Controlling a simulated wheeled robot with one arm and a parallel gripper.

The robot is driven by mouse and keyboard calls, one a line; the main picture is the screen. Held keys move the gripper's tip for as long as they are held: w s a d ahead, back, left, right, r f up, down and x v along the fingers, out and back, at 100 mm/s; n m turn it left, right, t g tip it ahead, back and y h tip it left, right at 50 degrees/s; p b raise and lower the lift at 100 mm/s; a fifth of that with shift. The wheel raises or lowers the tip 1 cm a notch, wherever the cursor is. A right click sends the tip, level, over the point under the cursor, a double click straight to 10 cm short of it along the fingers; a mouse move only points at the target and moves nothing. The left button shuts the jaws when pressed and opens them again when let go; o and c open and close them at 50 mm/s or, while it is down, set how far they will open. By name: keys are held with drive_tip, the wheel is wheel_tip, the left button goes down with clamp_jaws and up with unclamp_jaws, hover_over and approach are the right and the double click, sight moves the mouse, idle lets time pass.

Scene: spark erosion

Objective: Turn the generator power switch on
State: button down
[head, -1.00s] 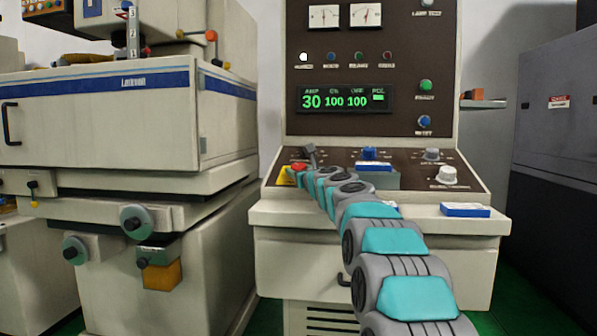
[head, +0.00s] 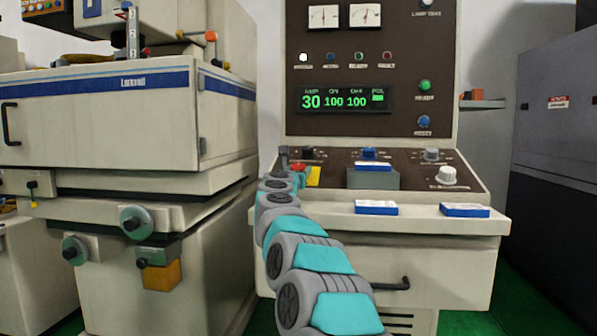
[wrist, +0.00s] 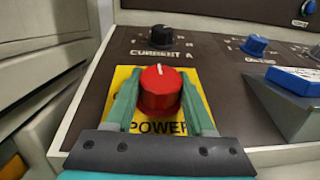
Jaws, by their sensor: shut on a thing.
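The power switch is a red rotary knob (wrist: 160,92) on a yellow plate (wrist: 122,80) marked POWER, at the left of the console in the wrist view. A white line on the knob's top points up, away from my gripper. My gripper (wrist: 161,104) has one green finger on each side of the knob and is shut on it. In the head view the knob (head: 299,167) and plate (head: 314,177) show just right of my wrist. The generator panel (head: 400,75) has a lit green display (head: 345,99) and a lit white lamp (head: 303,57).
The black CURRENT A knob (wrist: 158,36) stands just beyond the switch. A blue knob (wrist: 254,45) and a grey block (wrist: 285,105) with a blue-white box (wrist: 295,80) are to the right. Two more boxes (head: 376,207) (head: 465,210) lie on the front ledge.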

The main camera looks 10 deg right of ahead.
drive_tip(key=shift+r+m+g+h, duration=0.1)
drive_tip(key=shift+m+g+h, duration=0.2)
drive_tip(key=shift+m+h, duration=0.3)
drive_tip(key=shift+h, duration=0.3)
drive_tip(key=shift+c, duration=1.3)
unclamp_jaws()
drive_tip(key=b+v, duration=0.3)
drive_tip(key=v, duration=0.3)
drive_tip(key=shift+s+a+b, duration=0.15)
drive_tip(key=shift+b, duration=0.2)
drive_tip(key=shift+s+a, duration=0.25)
drive_tip(key=shift+s, duration=0.4)
